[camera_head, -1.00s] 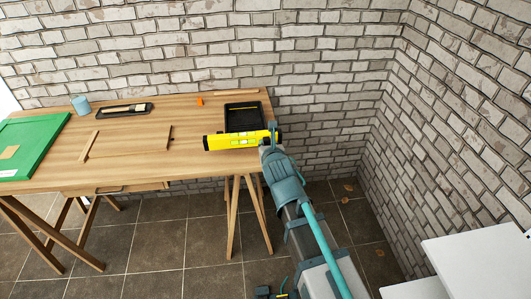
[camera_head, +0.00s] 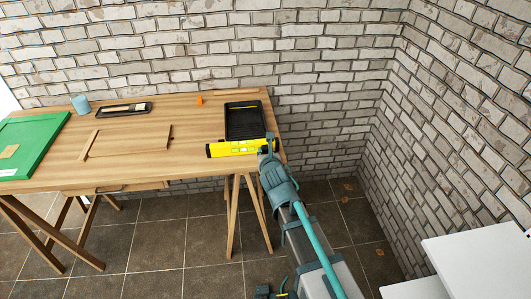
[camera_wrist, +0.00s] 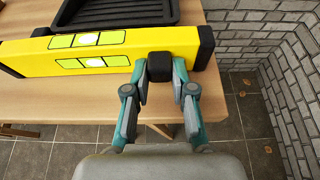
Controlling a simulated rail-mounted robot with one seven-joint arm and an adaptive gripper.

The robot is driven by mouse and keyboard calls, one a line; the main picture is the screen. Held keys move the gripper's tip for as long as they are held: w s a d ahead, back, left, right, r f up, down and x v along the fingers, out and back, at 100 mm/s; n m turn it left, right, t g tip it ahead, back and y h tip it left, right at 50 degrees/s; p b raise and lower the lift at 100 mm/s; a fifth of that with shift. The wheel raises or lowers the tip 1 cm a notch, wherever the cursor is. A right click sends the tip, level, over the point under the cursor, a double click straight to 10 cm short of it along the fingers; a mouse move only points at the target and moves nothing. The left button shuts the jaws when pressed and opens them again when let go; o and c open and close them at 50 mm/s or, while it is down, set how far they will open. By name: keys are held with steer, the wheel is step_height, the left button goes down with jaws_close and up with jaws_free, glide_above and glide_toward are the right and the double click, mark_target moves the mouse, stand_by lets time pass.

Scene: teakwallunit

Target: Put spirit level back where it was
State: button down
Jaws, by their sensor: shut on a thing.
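The yellow spirit level (camera_head: 236,148) with black end caps lies lengthwise across the picture at the right end of the wooden table (camera_head: 200,133), in front of the black tray. In the wrist view, the spirit level (camera_wrist: 110,50) runs across the upper part, its vials facing the camera. My gripper (camera_wrist: 159,66) is at its near side, right of its middle, with both fingers closed around a dark block at the level's edge. My gripper (camera_head: 265,150) also shows at the level's right part in the head view. I cannot tell whether the level touches the table.
The black paint tray (camera_head: 245,119) lies just behind the level. An orange item (camera_head: 200,100), a dark tray with a brush (camera_head: 123,110), a blue cup (camera_head: 81,105) and a green board (camera_head: 30,145) lie farther left. The table's middle front is mostly clear.

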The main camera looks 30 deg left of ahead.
steer(key=shift+f, duration=0.15)
steer(key=c, duration=1)
jaws_free()
